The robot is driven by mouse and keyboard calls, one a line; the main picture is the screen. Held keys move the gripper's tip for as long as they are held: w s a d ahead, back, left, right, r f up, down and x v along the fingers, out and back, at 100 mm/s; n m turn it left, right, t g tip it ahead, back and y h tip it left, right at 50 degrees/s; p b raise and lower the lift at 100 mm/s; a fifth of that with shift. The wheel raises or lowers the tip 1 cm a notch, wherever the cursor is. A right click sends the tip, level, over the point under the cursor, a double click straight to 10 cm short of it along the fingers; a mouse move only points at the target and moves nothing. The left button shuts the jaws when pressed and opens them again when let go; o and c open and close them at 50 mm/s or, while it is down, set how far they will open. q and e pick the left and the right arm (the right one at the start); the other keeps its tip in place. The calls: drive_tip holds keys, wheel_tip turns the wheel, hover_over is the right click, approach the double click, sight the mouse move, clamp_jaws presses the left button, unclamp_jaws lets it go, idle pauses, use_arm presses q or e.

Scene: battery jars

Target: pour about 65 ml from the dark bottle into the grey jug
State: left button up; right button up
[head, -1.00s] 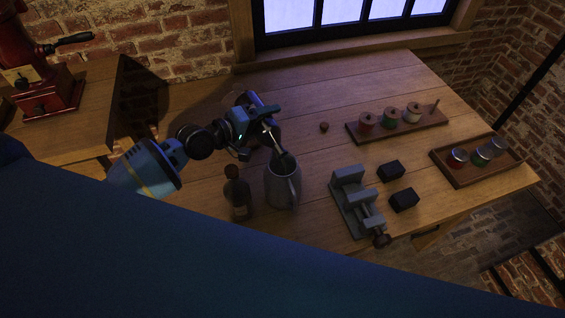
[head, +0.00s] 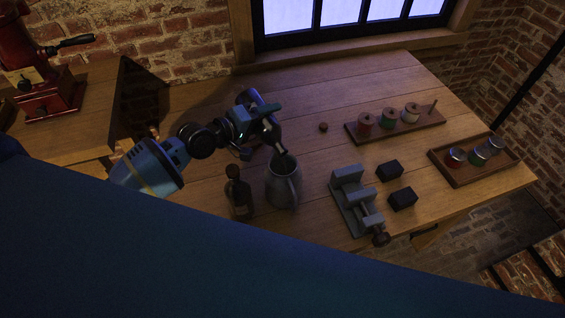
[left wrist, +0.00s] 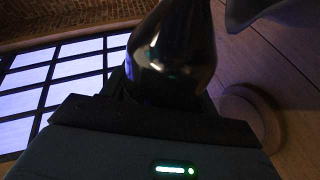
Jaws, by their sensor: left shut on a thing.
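My left gripper (head: 262,122) is shut on a dark glossy bottle (left wrist: 175,55), which fills the upper middle of the left wrist view. In the head view the bottle is tilted, with its lower end (head: 277,138) pointing down at the mouth of the grey jug (head: 280,187). I cannot make out any stream or the liquid level. My right gripper is not in view.
Right of the jug are a grey vise (head: 352,196) and two black blocks (head: 390,171). Farther back are a spool rack (head: 394,125), a tray of jars (head: 473,180) and a small brown knob (head: 323,127). A red grinder (head: 45,85) stands far left.

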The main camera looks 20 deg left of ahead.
sight(265, 124)
use_arm(q)
drive_tip(key=shift+s+f, duration=0.1)
drive_tip(key=shift+f, duration=0.25)
drive_tip(key=shift+d+r, duration=0.1)
drive_tip(key=shift+r, duration=0.6)
drive_tip(key=shift+f, duration=0.65)
drive_tip(key=shift+r+m, duration=0.3)
drive_tip(key=shift+r, duration=0.5)
drive_tip(key=shift+f, duration=0.55)
drive_tip(key=f+n+b, duration=0.1)
drive_tip(key=f+n, duration=0.1)
drive_tip(key=f+b, duration=0.1)
drive_tip(key=shift+w+a+n+g+h+b, duration=0.3)
drive_tip(key=shift+a+n+g+b, duration=0.05)
drive_tip(key=shift+a+n+g, duration=0.05)
drive_tip(key=shift+r, duration=0.6)
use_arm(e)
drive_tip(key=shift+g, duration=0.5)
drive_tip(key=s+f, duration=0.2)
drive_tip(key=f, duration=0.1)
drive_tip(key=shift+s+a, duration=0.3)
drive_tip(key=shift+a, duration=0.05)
use_arm(q)
drive_tip(key=shift+f, duration=0.1)
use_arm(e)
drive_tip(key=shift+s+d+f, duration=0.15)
